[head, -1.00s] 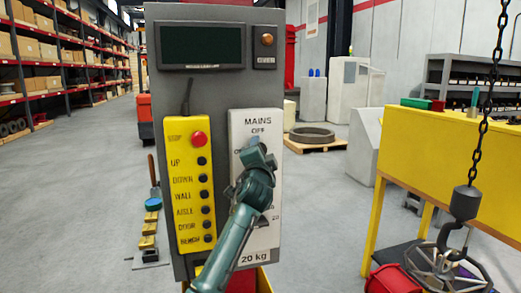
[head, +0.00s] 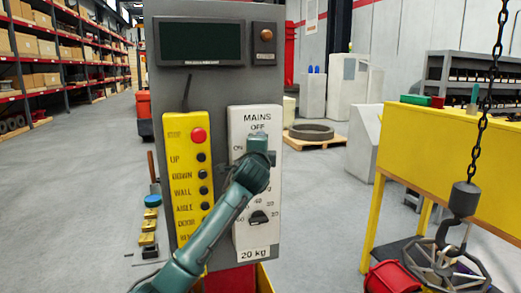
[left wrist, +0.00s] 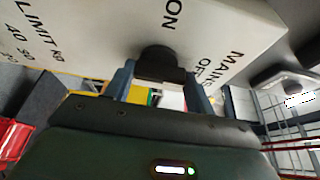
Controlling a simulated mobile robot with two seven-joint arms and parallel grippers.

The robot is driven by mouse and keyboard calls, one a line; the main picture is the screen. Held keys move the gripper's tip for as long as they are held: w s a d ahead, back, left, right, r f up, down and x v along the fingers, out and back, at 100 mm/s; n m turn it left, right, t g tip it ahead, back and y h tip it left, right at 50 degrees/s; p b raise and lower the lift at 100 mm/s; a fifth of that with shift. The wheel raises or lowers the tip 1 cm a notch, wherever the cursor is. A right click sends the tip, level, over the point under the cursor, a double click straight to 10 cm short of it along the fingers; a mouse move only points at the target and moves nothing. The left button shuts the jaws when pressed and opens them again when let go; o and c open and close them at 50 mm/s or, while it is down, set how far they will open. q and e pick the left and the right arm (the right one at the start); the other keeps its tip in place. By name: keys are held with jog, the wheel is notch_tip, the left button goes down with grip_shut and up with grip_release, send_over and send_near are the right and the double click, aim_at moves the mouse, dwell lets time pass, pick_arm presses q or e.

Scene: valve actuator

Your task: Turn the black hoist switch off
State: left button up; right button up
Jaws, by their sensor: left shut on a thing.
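The white MAINS panel (head: 240,120) is on the right of a grey upright board, with OFF at its top and ON at its left. My left gripper (head: 259,146) is at the mains switch just below OFF and hides it in the head view. In the left wrist view the black switch (left wrist: 158,62) sits between the two fingers of my left gripper (left wrist: 160,88), which is shut on it. ON and OFF print shows beside it. I cannot tell which way the switch points. My right gripper is not in view.
A black limit dial (head: 259,217) is lower on the same panel. A yellow button pendant (head: 184,150) with a red stop button is left of the panel. A hoist chain with a hook and handwheel (head: 448,265) hangs at the right, before a yellow bench (head: 430,150).

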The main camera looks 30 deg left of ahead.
pick_arm(q)
jog(key=o, duration=1)
jog(key=shift+s, duration=0.1)
jog(key=b+v, duration=0.2)
jog(key=v, duration=1.1)
jog(key=shift+b, duration=0.4)
